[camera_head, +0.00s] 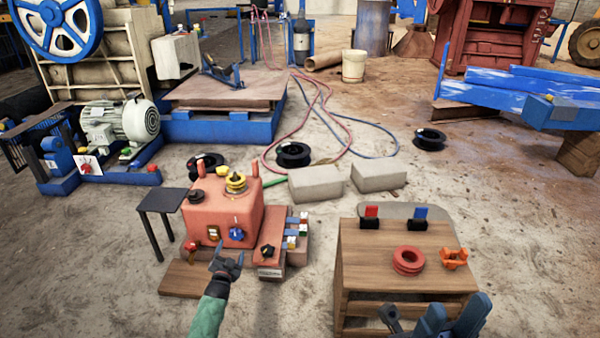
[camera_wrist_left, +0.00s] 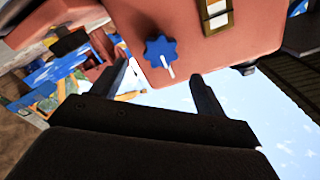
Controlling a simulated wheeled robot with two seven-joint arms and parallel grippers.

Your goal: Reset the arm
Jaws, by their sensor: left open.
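My left gripper (camera_head: 226,262) is open and empty, in front of the salmon-red control box (camera_head: 218,207). A blue star-shaped knob (camera_head: 236,234) with a pale pointer is on the box's front. In the left wrist view, my left gripper (camera_wrist_left: 157,70) has its fingers spread, with the blue knob (camera_wrist_left: 158,52) appearing between them; whether they touch the box I cannot tell. A yellow-framed switch (camera_head: 213,232) is left of the knob. My right gripper (camera_head: 412,318) is at the bottom right, before the wooden crate (camera_head: 360,280); its jaw opening is unclear.
The box also carries a black knob (camera_head: 267,251) at lower right and a red button (camera_head: 191,246) at left. A small dark side table (camera_head: 160,200) stands left. Concrete blocks (camera_head: 316,183) lie behind.

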